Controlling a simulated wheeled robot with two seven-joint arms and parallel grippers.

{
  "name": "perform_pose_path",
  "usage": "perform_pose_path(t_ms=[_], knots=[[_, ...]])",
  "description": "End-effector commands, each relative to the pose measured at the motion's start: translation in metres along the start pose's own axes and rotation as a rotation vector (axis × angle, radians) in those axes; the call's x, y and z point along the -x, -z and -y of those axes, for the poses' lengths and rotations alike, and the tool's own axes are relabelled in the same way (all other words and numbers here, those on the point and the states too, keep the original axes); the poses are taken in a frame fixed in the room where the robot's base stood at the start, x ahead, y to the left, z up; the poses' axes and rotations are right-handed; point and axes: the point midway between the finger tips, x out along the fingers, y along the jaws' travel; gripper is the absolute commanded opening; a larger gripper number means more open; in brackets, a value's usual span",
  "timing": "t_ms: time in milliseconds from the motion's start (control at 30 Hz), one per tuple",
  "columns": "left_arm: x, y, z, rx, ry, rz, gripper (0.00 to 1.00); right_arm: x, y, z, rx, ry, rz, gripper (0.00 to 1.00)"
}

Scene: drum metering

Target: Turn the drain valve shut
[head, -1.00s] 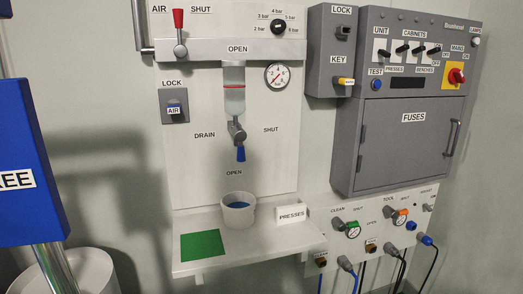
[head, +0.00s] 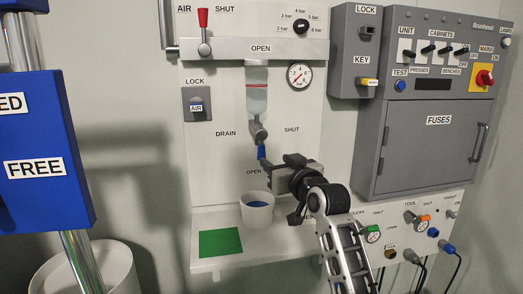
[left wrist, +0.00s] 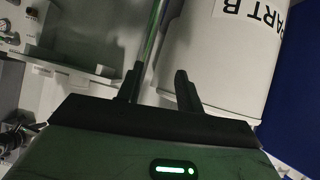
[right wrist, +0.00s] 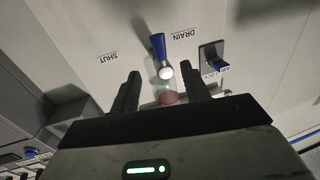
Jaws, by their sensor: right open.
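The drain valve has a blue lever (head: 262,152) on a grey body (head: 259,132) below the clear bowl (head: 257,95). The lever points down, toward the lower OPEN label; the SHUT label (head: 291,130) is to the right. My right gripper (head: 272,163) is open beside the lever's lower end, on its right. In the right wrist view the lever (right wrist: 157,46) shows beyond and between the spread fingertips (right wrist: 159,76); I cannot tell whether they touch it. My left gripper (left wrist: 160,80) is open and empty in the left wrist view, and out of the head view.
The grey fuse cabinet (head: 425,145) is on the right. A blue FREE panel (head: 40,150) is at left.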

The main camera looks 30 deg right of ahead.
Motion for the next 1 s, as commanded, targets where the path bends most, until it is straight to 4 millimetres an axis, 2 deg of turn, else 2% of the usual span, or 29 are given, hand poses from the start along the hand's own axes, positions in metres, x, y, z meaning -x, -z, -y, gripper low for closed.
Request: perform_pose_path(t_ms=[33, 200, 433, 633, 967, 1000], knots=[[0.000, 0.000, 0.000, -0.001, 0.001, 0.002, 0.36, -0.013, 0.002, 0.000, -0.003, 0.000, 0.000, 0.46], [0.000, -0.002, 0.001, -0.003, 0.003, 0.010, 0.36, -0.048, 0.001, 0.001, -0.001, 0.001, 0.001, 0.46], [0.000, -0.003, 0.001, -0.006, 0.004, 0.013, 0.36, -0.084, 0.000, 0.001, -0.002, 0.001, 0.000, 0.46], [0.000, -0.003, 0.001, -0.007, 0.005, 0.012, 0.36, -0.098, 0.000, 0.001, 0.000, 0.000, 0.000, 0.46], [0.001, -0.001, 0.001, -0.010, 0.004, 0.009, 0.36, -0.100, 0.000, 0.001, 0.001, 0.000, 0.000, 0.46], [0.001, -0.001, 0.001, -0.010, 0.004, 0.008, 0.36, -0.100, -0.001, 0.001, 0.001, 0.000, 0.000, 0.35]])
